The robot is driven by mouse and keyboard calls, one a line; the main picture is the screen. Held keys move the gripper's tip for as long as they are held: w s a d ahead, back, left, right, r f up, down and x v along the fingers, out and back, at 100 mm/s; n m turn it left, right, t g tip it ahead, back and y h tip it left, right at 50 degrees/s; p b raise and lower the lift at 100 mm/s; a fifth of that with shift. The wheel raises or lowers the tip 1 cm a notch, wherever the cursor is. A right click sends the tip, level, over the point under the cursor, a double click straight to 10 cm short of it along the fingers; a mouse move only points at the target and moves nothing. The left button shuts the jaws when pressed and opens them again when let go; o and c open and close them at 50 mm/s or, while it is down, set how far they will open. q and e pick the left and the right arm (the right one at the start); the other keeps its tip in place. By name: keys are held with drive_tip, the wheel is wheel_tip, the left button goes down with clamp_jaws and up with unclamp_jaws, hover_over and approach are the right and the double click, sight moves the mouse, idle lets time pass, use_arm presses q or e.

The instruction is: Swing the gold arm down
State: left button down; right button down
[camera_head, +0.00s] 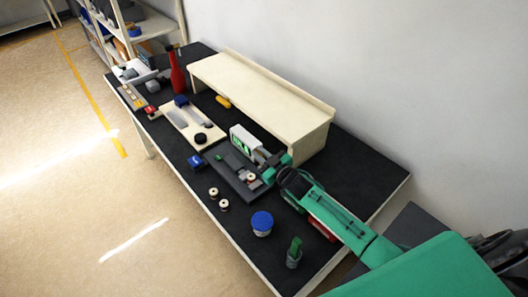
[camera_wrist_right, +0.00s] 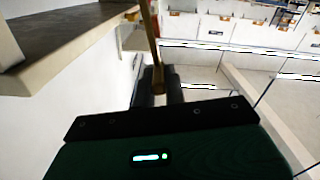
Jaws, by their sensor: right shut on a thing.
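The gold arm (camera_wrist_right: 150,32) shows in the right wrist view as a thin gold-brown bar running up from between my fingers. My right gripper (camera_wrist_right: 159,80) is shut on its near end. In the head view my right gripper (camera_head: 268,172) is over the right end of a dark grey fixture (camera_head: 228,172) on the table. The gold arm cannot be made out there, as my green wrist and fingers cover that spot. My left gripper is in neither view.
A pale wooden riser (camera_head: 262,95) stands behind the fixture, close to my right gripper. A blue-lidded jar (camera_head: 262,222), a small pot with a green item (camera_head: 294,254) and two small spools (camera_head: 218,199) stand in front. A red bottle (camera_head: 177,72) stands farther left.

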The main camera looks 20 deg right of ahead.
drive_tip(key=shift+s+a+f, duration=0.2)
drive_tip(key=shift+a+f, duration=0.05)
drive_tip(key=shift+a, duration=0.3)
drive_tip(key=c, duration=1.5)
unclamp_jaws()
drive_tip(key=shift+o, duration=0.2)
drive_tip(key=b+v, duration=0.4)
drive_tip(key=v, duration=1)
